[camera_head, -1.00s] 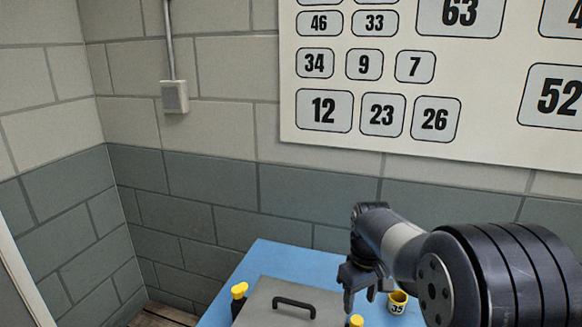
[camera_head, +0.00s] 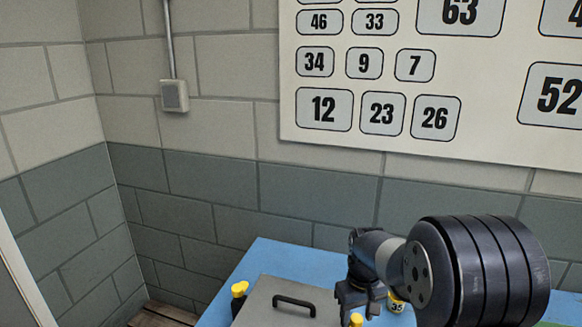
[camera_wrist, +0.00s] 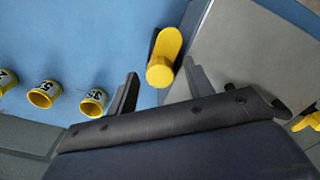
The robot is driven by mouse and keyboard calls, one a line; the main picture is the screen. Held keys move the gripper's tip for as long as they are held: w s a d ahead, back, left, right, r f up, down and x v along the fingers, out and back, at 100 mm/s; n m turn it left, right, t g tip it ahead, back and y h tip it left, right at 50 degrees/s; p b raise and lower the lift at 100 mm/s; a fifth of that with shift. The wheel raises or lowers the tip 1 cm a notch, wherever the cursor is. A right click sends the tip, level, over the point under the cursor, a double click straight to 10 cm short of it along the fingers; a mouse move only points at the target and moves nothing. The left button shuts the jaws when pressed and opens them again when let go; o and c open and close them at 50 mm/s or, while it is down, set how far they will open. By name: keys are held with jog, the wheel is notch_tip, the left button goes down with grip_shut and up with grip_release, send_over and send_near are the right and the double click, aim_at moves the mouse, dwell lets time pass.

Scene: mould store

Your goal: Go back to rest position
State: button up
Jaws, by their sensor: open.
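My gripper (camera_head: 352,302) is at the lower right of the head view, over the blue table beside the grey mould box, with part of my arm at its right. In the wrist view my gripper (camera_wrist: 162,74) has its two dark fingers spread apart. A yellow-capped clamp (camera_wrist: 165,50) shows in the gap between the fingers. I cannot tell how far it is from them, but neither finger is visibly closed on it.
The grey box (camera_head: 262,305) with a black handle (camera_head: 294,304) stands on the blue table (camera_head: 262,262). Another yellow clamp (camera_head: 238,290) is at its left. Yellow numbered cups (camera_wrist: 93,102) line the table in the wrist view. A numbered board (camera_head: 400,145) hangs on the wall.

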jog(key=m, duration=0.7)
jog(key=shift+m+b, duration=0.4)
jog(key=m, duration=0.4)
jog(key=shift+m+b, duration=0.4)
jog(key=m, duration=0.3)
jog(key=shift+m+b, duration=0.3)
jog(key=shift+b, duration=0.05)
jog(key=shift+r, duration=1.2)
